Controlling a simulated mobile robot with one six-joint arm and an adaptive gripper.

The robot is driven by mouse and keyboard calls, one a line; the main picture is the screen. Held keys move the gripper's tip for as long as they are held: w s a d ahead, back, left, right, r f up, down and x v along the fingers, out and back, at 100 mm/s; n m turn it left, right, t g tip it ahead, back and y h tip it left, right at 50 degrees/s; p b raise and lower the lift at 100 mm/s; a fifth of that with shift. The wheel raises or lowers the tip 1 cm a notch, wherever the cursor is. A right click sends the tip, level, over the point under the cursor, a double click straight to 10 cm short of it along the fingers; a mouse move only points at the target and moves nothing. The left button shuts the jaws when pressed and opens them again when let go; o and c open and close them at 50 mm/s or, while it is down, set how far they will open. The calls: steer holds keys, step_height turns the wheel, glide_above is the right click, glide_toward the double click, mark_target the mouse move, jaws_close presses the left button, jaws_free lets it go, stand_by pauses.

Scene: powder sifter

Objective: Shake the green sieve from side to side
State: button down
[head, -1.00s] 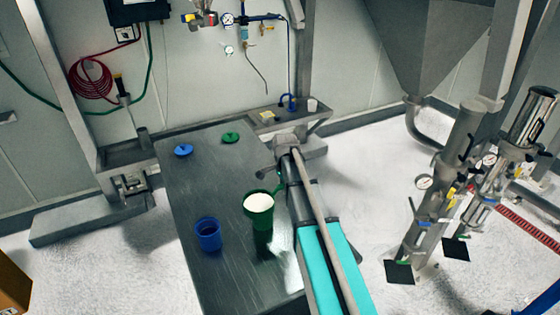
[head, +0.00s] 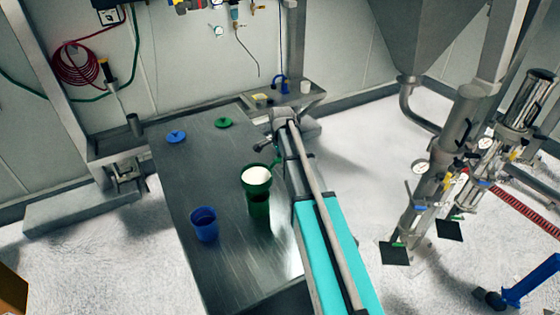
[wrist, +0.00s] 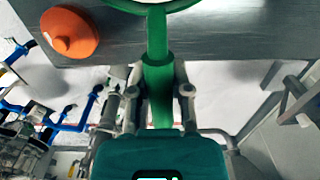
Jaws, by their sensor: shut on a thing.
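The green sieve (head: 257,184) holds white powder and shows over a green cup (head: 260,210) on the table; I cannot tell whether they touch. In the wrist view only the lower rim of the sieve (wrist: 158,6) shows at the top edge, and its green handle (wrist: 158,75) runs down between my fingers. My gripper (wrist: 159,93) is shut on this handle. In the head view my arm hides most of my gripper.
A blue cup (head: 204,225) stands left of the sieve on the dark metal table (head: 190,180). A blue lid (head: 176,136) and a green lid (head: 224,122) lie toward the far end. An orange lid (wrist: 72,32) shows in the wrist view.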

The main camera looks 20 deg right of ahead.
steer(key=shift+f, duration=0.2)
steer(key=shift+f+b, duration=1.65)
steer(key=shift+b, duration=0.15)
steer(key=shift+a, duration=0.1)
steer(key=shift+f, duration=0.1)
stand_by(2.1)
stand_by(0.5)
